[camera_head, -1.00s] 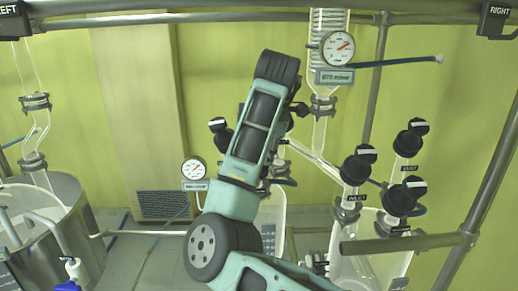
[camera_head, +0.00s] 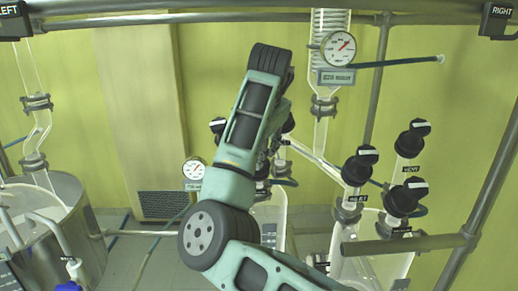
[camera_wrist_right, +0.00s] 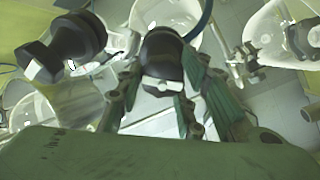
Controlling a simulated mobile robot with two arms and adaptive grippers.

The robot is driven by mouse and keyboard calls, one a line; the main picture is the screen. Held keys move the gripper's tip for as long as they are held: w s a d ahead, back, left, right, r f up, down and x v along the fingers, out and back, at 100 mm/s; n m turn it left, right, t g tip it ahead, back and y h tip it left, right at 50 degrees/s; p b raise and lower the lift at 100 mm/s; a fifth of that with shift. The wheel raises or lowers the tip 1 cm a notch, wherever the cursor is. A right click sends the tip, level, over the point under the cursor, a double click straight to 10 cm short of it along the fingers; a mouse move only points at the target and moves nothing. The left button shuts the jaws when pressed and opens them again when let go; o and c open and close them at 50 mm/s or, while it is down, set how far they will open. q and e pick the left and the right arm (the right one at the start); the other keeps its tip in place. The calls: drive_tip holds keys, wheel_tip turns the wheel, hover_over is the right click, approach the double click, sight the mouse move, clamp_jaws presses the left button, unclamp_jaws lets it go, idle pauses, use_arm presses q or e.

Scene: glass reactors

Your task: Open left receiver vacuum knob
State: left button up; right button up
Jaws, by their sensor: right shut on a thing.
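My right gripper (camera_wrist_right: 157,95) is shut on a black knob (camera_wrist_right: 162,52) with a pale handle in the right wrist view, one finger on each side of it. In the head view my right arm covers most of this gripper (camera_head: 272,148) and the knob it holds, so its label cannot be read. The left receiver (camera_head: 268,214), a clear glass vessel, stands below the gripper. Other black knobs show to the left (camera_head: 218,126) and right (camera_head: 288,122) of my arm in the head view. My left gripper is out of view.
The right receiver (camera_head: 372,265) carries several black knobs, including one marked vent (camera_head: 412,138). Dial gauges stand near the arm (camera_head: 194,170) and at upper right (camera_head: 338,47). Metal pipes frame the area. A steel vessel (camera_head: 60,235) is at left.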

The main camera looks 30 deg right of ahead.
drive_tip(key=shift+r+n, duration=0.2)
drive_tip(key=shift+n, duration=0.4)
drive_tip(key=shift+a+f, duration=0.1)
drive_tip(key=o, duration=1.1)
drive_tip(key=shift+a, duration=0.15)
drive_tip(key=shift+r, duration=0.2)
drive_tip(key=v, duration=0.7)
